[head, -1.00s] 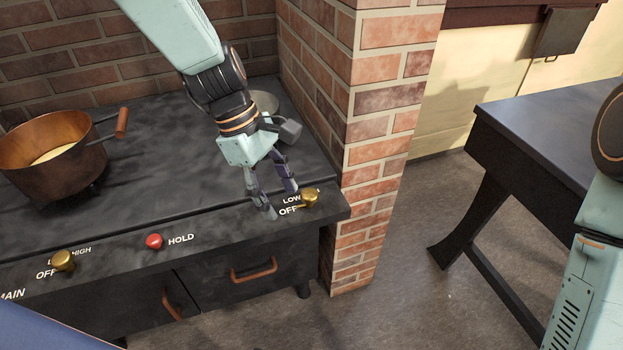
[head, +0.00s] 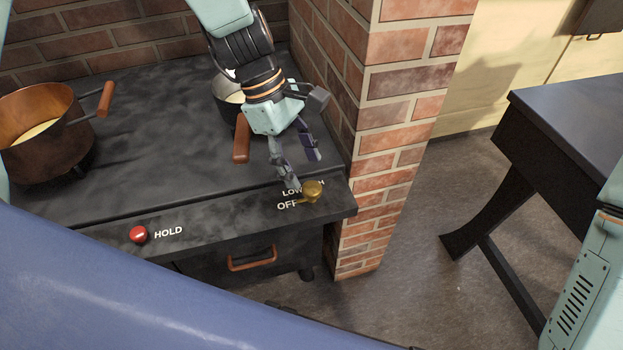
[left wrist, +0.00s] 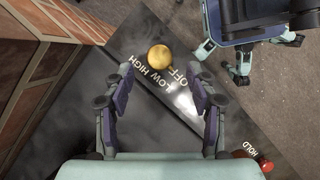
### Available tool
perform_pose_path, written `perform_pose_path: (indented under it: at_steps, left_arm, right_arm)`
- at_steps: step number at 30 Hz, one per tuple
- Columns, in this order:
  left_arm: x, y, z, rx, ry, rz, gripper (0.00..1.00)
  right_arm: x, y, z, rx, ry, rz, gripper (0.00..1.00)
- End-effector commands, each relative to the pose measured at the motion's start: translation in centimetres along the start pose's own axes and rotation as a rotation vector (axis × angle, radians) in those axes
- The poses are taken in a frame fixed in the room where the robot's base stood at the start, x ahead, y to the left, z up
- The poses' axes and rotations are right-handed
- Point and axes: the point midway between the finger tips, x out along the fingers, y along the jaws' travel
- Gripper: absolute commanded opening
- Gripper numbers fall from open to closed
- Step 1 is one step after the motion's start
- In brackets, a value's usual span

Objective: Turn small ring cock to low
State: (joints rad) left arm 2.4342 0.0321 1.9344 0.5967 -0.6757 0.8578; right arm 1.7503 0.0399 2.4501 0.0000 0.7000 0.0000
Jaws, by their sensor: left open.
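The small ring cock is a brass knob (head: 313,190) on the stove's front ledge at the right end. Its stubby pointer appears turned toward the OFF label. LOW and HIGH are lettered beside it, partly covered in the head view. My left gripper (head: 302,172) is open and empty, just behind and above the knob. In the left wrist view the knob (left wrist: 160,57) lies beyond the open fingertips, between their lines, and the fingers appear apart from it. LOW, HIGH and OFF are readable there. My right gripper is not in view.
A red HOLD button (head: 139,234) sits left on the ledge. A copper pot (head: 40,140) and a smaller pot (head: 228,90) with a wooden handle stand on the stove. A brick pillar (head: 390,130) rises close to the knob's right. A dark table (head: 570,130) stands at right.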

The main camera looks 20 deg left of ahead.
Motion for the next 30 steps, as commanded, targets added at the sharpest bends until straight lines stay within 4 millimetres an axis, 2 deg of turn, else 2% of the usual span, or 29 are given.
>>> perform_pose_path:
  at_steps: [1, 3, 9, 20, 30]
  left_arm:
    - [1.3, -0.1, -0.1, 0.001, 0.002, -0.003, 0.57]
    - [2.4, -0.1, -0.1, 0.0, 0.001, -0.004, 0.57]
    - [4.5, 0.0, 0.0, 0.002, 0.001, -0.001, 0.57]
    - [4.8, 0.4, 0.1, 0.002, 0.0, 0.0, 0.57]
    - [4.8, 0.4, 0.0, 0.001, 0.0, 0.0, 0.29]
  right_arm:
    - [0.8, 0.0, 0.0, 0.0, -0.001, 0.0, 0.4]
    - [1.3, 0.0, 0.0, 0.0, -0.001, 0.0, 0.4]
    - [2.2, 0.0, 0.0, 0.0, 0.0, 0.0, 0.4]
    - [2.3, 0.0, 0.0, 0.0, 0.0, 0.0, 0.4]
    - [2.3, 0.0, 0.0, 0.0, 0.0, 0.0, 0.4]
